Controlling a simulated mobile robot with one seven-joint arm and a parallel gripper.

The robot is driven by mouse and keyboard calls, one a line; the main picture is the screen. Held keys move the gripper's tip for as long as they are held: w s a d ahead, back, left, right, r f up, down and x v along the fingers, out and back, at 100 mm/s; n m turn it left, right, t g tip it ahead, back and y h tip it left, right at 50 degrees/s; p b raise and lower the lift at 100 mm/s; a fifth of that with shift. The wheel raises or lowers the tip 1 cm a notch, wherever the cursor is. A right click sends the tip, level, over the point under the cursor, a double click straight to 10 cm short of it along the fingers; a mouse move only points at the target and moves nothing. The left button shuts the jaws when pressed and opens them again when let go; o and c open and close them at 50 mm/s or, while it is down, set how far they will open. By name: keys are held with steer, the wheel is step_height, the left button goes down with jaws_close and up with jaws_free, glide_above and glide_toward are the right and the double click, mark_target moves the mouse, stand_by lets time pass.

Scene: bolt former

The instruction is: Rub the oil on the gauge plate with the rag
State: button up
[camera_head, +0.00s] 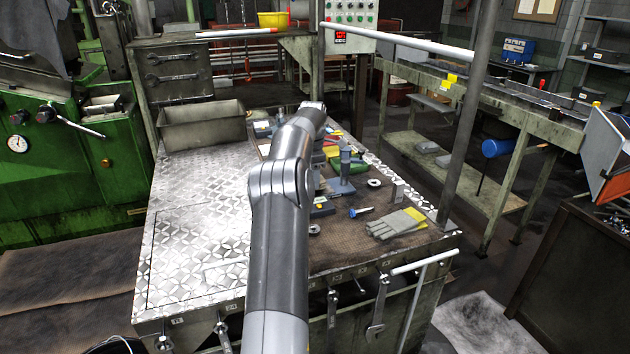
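My arm reaches from the bottom middle up over a metal-topped workbench (190,215). Its far end bends down among the tools, and my gripper is hidden behind my own arm links. I cannot make out a gauge plate, an oil patch or a rag on the bench with certainty. A grey post on a blue base (342,186) stands just right of my arm. A grey cloth (32,38) hangs over the green machine at the upper left; I cannot tell if it is the rag.
A metal bin (201,126) stands at the back left. A metal pole (467,130) rises at the bench's right corner. The bench's left side is bare.

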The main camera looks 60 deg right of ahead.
steer(key=shift+w+d+f, duration=0.15)
steer(key=shift+w+d, duration=1.25)
steer(key=shift+s+a+f, duration=0.25)
steer(key=shift+s+a, duration=1)
steer(key=shift+s+a+f, duration=0.2)
steer(key=shift+s+a, duration=1.05)
steer(key=shift+r, duration=3.1)
steer(key=shift+c, duration=0.4)
step_height(320, 180, up, 3)
steer(key=shift+f, duration=0.1)
